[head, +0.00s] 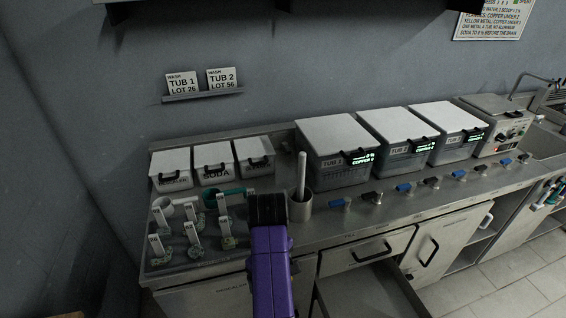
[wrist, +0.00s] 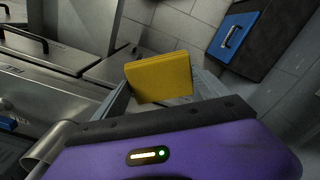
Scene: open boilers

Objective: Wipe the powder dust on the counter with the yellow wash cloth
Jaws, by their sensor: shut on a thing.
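My gripper (wrist: 160,97) is shut on the yellow wash cloth (wrist: 160,74), which looks folded and square between the grey fingers in the wrist view. In the head view my purple and black arm end reaches over the front of the steel counter (head: 328,212), and the cloth is hidden there. I cannot make out powder dust on the counter in either view.
Tagged small items (head: 195,222) stand at the counter's left, before lidded boxes such as the SODA box (head: 215,165). A grey cup (head: 300,206) with a white rod stands beside my arm. Lidded tubs (head: 335,150) line the back. A drawer (head: 370,290) is open below.

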